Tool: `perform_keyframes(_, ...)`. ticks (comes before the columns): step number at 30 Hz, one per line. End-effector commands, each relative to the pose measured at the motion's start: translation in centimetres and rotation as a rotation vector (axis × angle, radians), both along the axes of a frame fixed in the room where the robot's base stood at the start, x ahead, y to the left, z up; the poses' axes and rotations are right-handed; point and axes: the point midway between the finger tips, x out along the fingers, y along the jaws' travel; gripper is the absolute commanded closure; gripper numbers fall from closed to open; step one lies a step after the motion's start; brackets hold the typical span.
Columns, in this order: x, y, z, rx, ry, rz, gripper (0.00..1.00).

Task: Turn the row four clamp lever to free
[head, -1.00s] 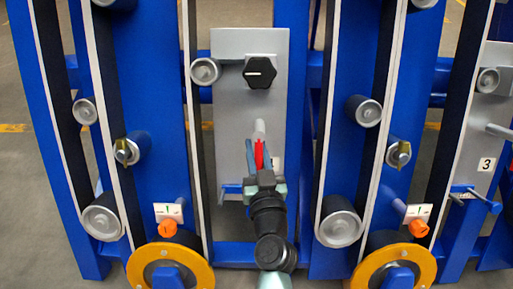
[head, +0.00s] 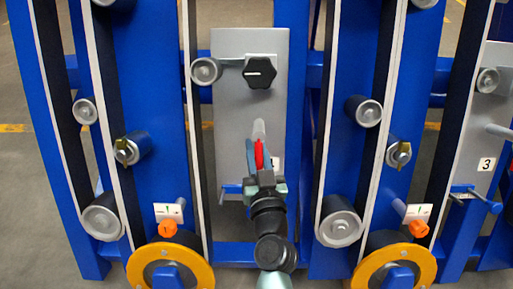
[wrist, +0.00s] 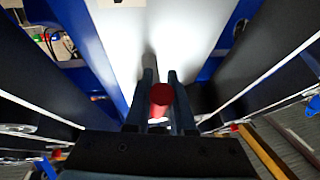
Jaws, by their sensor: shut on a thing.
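The clamp lever has a red handle (head: 259,154), seen in the middle of the grey panel (head: 233,120) in the head view. My gripper (head: 255,160) reaches up from below and is shut on this handle. In the wrist view the round red end of the handle (wrist: 161,97) sits between the two dark fingers. A light metal post (head: 259,129) shows just above the handle. A white number label (head: 276,163) beside the handle is mostly hidden by my gripper, so I cannot read it. The lever's pivot is hard to make out.
A black knob (head: 260,72) stands above the lever, with a grey roller (head: 206,71) left of it. Blue uprights (head: 293,120) flank the panel. A small blue bracket (head: 231,189) is close to the left of my gripper. Another panel marked 3 (head: 486,165) is at right.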

Motion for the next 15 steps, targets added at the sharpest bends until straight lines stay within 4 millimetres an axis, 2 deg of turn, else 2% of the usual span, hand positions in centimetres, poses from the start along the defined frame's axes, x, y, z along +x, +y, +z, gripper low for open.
perform_keyframes(15, -0.04, -0.07, -0.26, -0.029, 0.000, 0.016, 1.00)
